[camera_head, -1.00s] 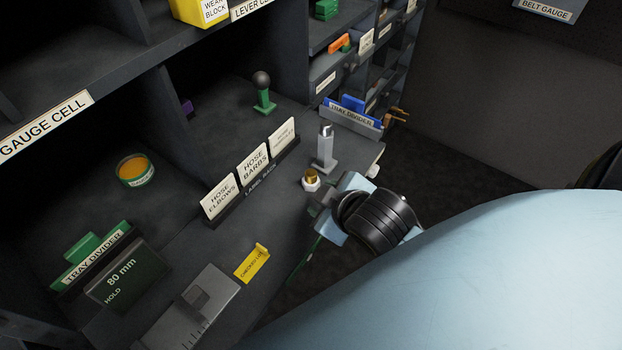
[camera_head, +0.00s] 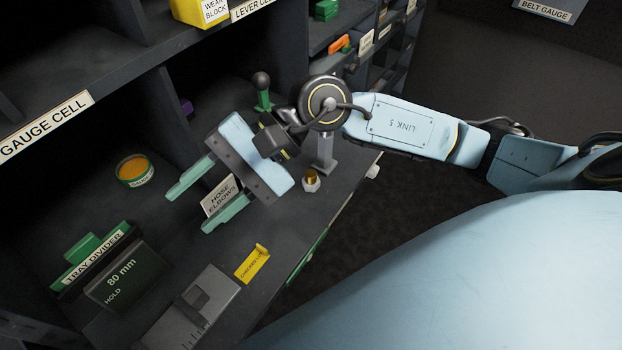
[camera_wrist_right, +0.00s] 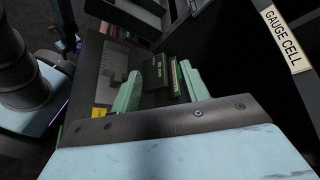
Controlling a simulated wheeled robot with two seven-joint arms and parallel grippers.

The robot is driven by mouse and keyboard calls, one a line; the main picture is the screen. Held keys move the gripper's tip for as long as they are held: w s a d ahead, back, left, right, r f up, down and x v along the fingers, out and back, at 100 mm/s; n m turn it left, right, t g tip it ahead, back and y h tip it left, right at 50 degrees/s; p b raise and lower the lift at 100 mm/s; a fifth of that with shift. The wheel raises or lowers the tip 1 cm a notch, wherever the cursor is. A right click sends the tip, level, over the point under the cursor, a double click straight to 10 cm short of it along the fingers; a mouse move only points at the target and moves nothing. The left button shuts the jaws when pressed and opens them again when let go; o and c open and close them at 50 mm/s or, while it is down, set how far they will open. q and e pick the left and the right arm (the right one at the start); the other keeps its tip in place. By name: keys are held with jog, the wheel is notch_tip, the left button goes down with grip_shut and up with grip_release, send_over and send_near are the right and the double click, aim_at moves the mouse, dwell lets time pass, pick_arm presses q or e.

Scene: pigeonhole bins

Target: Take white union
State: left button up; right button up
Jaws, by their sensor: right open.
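A small white fitting with a brass-coloured top (camera_head: 311,182), which looks like the white union, stands upright on the shelf near its front edge, beside the base of a grey post. My right gripper (camera_head: 190,211) is open, with pale green fingers pointing left around the hose elbows label. It is left of the fitting and apart from it, and nothing is visibly held. In the right wrist view my right gripper (camera_wrist_right: 159,69) also shows spread fingers. The fitting cannot be made out there. My left gripper is not in view.
The grey post (camera_head: 324,152) and the green stand with a dark ball (camera_head: 262,92) are near my right wrist. A label rack (camera_head: 219,196) is by the fingers. An 80 mm block (camera_head: 125,276), yellow card (camera_head: 252,264) and orange-topped tin (camera_head: 135,170) sit on the shelf.

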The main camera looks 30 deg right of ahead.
jog(key=w+d+f+n+h, duration=0.35)
jog(key=d+f+h, duration=0.25)
jog(key=d, duration=0.3)
jog(key=n+t+h, duration=0.2)
jog(key=n+h, duration=0.1)
jog(key=h, duration=0.5)
send_over(311, 173)
jog(key=f, duration=0.7)
jog(key=shift+s+d+f+b, duration=0.1)
jog(key=shift+s+f+b, duration=0.2)
jog(key=shift+f, duration=0.05)
jog(key=shift+w+f, duration=0.15)
jog(key=shift+f, duration=1.25)
jog(key=shift+w+f, duration=0.15)
jog(key=shift+f, duration=1.25)
jog(key=shift+y, duration=0.3)
jog(key=c, duration=0.9)
